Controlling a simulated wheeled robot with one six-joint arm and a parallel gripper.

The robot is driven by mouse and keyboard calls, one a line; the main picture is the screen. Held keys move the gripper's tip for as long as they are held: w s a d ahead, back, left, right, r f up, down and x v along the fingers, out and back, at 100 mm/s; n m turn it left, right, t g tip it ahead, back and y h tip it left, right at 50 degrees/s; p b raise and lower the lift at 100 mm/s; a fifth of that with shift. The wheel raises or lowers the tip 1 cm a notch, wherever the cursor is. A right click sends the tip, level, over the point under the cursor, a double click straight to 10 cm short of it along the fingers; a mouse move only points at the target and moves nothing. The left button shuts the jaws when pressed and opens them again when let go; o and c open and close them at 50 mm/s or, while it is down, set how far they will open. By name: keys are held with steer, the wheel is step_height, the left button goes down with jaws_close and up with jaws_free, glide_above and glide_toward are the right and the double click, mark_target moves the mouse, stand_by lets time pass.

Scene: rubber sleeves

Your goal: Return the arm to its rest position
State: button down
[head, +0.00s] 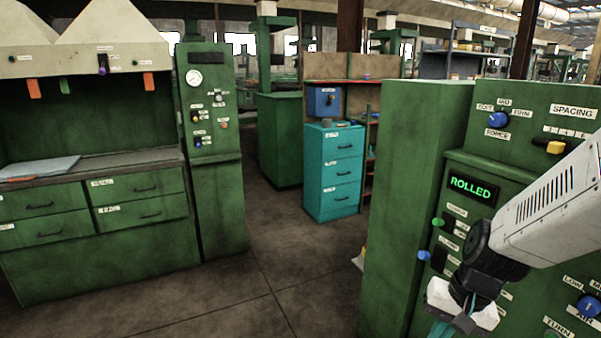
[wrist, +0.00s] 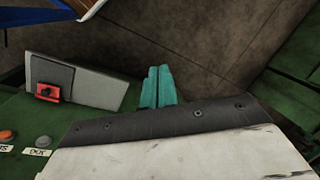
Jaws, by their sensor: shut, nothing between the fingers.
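My gripper (head: 440,329) hangs at the lower right of the head view, below my white arm, in front of the green control cabinet (head: 400,150). Its fingertips run close to the bottom edge of that view. In the wrist view, the two teal fingers (wrist: 157,87) lie side by side, shut, with nothing between them. Bare brown floor (wrist: 190,45) shows beyond them. The cabinet's display (head: 472,189) reads "ROLLED" in green letters.
The cabinet panel carries knobs, including a blue one (head: 499,118) and a yellow one (head: 556,147). A grey plate with a red part (wrist: 48,92) sits left of my fingers. A teal drawer unit (head: 333,172) and a green bench (head: 100,240) stand farther off. Floor between (head: 270,270) is clear.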

steer(key=s+d+r+n+h, duration=0.1)
steer(key=s+r+n, duration=0.3)
steer(key=s+r, duration=1)
steer(key=shift+s+r+n+t+h, duration=0.2)
steer(key=shift+r+n+t+h, duration=0.1)
steer(key=shift+r+h, duration=0.6)
